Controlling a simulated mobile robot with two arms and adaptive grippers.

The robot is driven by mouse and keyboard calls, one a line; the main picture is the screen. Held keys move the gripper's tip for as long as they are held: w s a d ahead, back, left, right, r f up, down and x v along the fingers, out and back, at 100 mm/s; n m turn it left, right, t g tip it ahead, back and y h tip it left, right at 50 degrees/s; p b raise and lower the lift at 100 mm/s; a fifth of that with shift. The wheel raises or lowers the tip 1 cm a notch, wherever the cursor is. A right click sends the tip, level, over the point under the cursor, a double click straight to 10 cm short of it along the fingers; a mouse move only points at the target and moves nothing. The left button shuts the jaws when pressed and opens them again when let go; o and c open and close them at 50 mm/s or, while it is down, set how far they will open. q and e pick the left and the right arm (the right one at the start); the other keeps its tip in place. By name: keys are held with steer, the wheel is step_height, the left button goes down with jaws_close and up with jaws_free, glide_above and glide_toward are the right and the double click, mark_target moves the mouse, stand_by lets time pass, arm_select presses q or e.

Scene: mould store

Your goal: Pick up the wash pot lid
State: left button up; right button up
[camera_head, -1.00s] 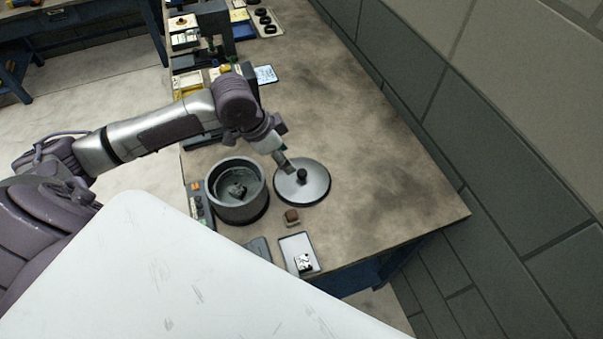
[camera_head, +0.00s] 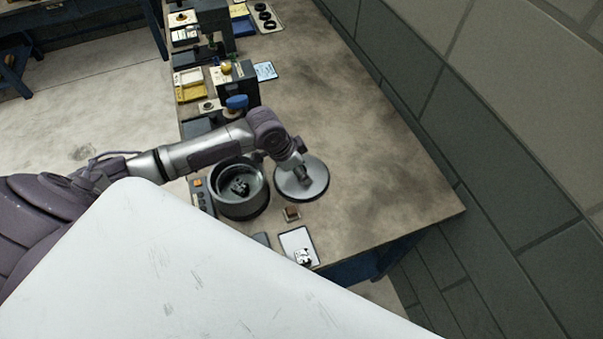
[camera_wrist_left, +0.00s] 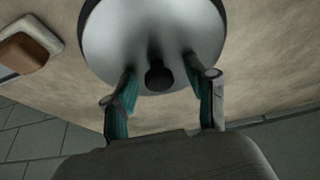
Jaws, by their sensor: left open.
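The wash pot lid (camera_head: 313,188) is a round grey metal disc lying on the bench, just right of the open wash pot (camera_head: 241,202). My left gripper (camera_head: 304,178) is above the lid and hides its knob in the head view. In the left wrist view the lid (camera_wrist_left: 150,40) fills the top middle, with its dark round knob (camera_wrist_left: 158,77) showing between and beyond the fingertips. There my left gripper (camera_wrist_left: 160,82) is open, with one finger on each side of the knob and nothing held. My right gripper is not in view.
A small brown block (camera_head: 292,213) and a white-faced tray (camera_head: 298,243) lie on the bench in front of the lid. Several containers and devices line the bench's left side. The bench top (camera_head: 380,165) to the right is clear, with a tiled wall beyond.

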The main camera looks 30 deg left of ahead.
arm_select(q)
steer(key=shift+s, duration=0.1)
jaws_close()
steer(key=shift+r, duration=0.1)
